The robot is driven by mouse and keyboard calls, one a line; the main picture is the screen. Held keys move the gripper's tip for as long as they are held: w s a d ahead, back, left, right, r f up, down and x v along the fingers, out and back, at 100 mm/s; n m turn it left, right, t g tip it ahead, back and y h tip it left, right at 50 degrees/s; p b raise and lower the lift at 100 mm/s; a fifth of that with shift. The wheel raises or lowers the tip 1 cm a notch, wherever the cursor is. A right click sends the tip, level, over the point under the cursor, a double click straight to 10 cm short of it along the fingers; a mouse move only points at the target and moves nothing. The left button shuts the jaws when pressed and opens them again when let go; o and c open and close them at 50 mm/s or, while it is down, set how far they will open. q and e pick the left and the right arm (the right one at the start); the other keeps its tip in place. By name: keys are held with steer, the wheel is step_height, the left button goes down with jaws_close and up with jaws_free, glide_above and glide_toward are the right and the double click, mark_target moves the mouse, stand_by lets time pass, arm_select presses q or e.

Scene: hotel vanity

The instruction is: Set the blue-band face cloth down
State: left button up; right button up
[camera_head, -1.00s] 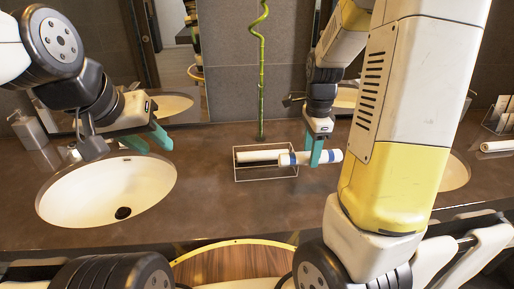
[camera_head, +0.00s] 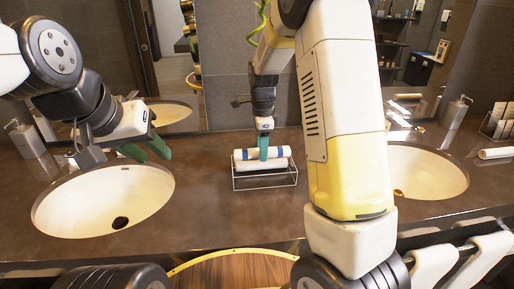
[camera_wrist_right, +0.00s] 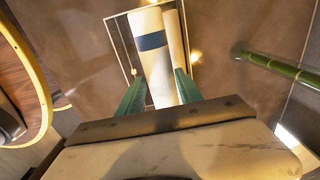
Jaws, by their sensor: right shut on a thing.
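The blue-band face cloth (camera_head: 284,152) is a white roll with blue banding. My right gripper (camera_head: 264,155) is shut on it and holds it over the wire rack (camera_head: 294,178). In the right wrist view the cloth (camera_wrist_right: 150,62) lies between the green fingers (camera_wrist_right: 160,90). A second, plain white roll (camera_wrist_right: 174,40) lies close alongside it in the rack; it shows just below the held cloth in the head view (camera_head: 262,165). Whether the held cloth rests on anything is hard to tell. My left gripper (camera_head: 146,151) is open and empty above the left basin.
The left basin (camera_head: 75,210) and right basin (camera_head: 430,170) flank the rack on the brown counter (camera_head: 215,205). Another white roll (camera_head: 495,153) lies at the far right. Soap dispensers (camera_head: 27,138) stand behind the basins.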

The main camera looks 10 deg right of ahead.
steer(key=shift+s+d+f, duration=0.15)
steer(key=shift+f, duration=1.3)
steer(key=shift+f, duration=0.25)
steer(key=o, duration=1.3)
steer(key=shift+o, duration=0.2)
steer(key=shift+r, duration=0.1)
